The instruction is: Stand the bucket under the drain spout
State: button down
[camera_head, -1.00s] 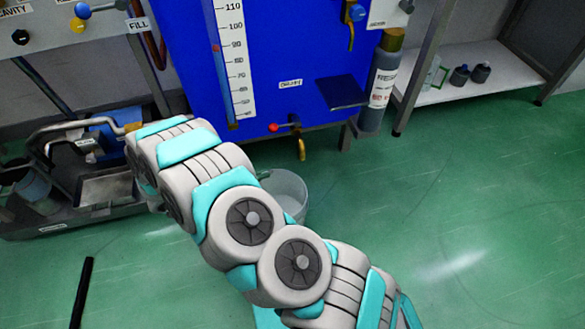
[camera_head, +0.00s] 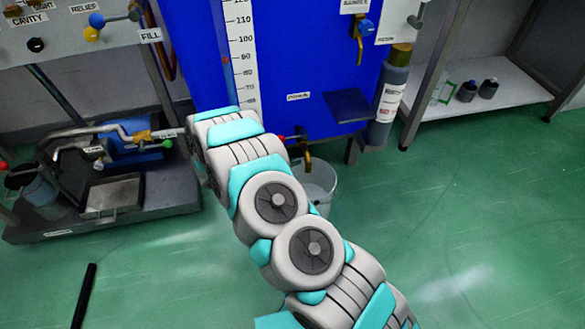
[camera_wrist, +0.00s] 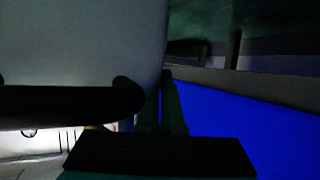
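The pale translucent bucket (camera_head: 322,187) stands on the floor in front of the blue tank, partly hidden behind my arm. The brass drain spout (camera_head: 307,161) with a red handle hangs from the tank's lower edge. In the head view its tip overlaps the bucket's opening; exact depth alignment is unclear. My gripper is hidden behind my arm there. In the wrist view, dark parts of my gripper (camera_wrist: 150,128) lie close against a large pale curved surface, apparently the bucket wall (camera_wrist: 80,45). I cannot tell whether the fingers hold the rim or only touch it.
The blue tank (camera_head: 300,65) fills the back, with a grey cylinder (camera_head: 390,98) at its right. A low dark cart (camera_head: 160,190) with a tray stands at left. A black bar (camera_head: 84,297) lies on the floor. The green floor to the right is clear.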

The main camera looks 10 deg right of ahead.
aim_at(301, 166)
jog(key=shift+f, duration=1.7)
jog(key=c, duration=1.1)
grip_release()
jog(key=shift+a+r, duration=0.2)
jog(key=v, duration=1.1)
jog(key=shift+s+a+r, duration=0.1)
jog(key=shift+s+a, duration=0.1)
jog(key=shift+a, duration=0.05)
